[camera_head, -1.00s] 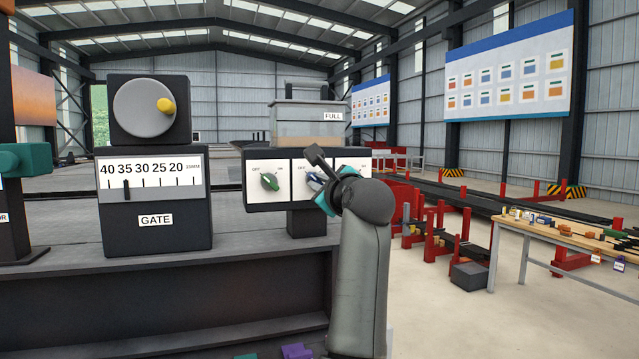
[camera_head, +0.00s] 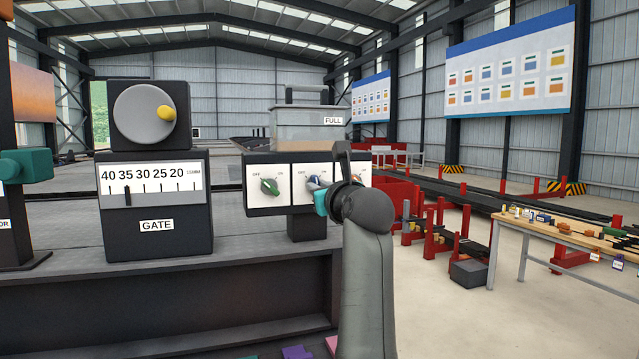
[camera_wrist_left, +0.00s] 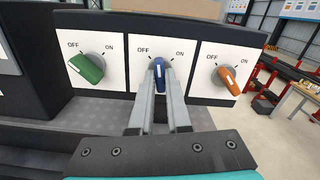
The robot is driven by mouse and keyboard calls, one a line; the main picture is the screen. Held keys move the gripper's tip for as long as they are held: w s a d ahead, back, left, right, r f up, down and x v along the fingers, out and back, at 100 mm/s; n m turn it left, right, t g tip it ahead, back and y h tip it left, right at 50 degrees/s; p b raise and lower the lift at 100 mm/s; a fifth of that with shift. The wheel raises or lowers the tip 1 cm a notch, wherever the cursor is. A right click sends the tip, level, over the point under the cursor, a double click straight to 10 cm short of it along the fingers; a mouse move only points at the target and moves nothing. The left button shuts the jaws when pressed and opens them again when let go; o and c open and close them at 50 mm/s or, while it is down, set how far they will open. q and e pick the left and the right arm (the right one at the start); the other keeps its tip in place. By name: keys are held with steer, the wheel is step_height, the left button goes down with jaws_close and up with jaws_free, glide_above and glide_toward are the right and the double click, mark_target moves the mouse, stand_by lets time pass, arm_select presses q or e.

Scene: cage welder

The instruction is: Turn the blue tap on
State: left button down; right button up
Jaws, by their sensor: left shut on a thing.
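The blue tap (camera_wrist_left: 159,76) is the middle one on a white-fronted panel, between OFF and ON marks. In the left wrist view its handle stands about upright, between the two marks. My left gripper (camera_wrist_left: 160,84) is shut on the blue tap, one finger on each side of it. In the head view my left gripper (camera_head: 321,186) is at the panel, and the blue tap (camera_head: 313,180) shows partly beside it. My right gripper is not in view.
A green tap (camera_wrist_left: 86,68) is left of the blue one, and an orange tap (camera_wrist_left: 228,78) is right of it. A clear tank (camera_head: 300,125) marked FULL stands above the panel. The GATE box (camera_head: 155,240) with its dial stands to the left.

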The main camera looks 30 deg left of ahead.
arm_select(q)
steer(key=m+p, duration=0.2)
steer(key=m, duration=0.9)
stand_by(0.6)
steer(key=c, duration=0.9)
jaws_free()
steer(key=shift+d, duration=0.1)
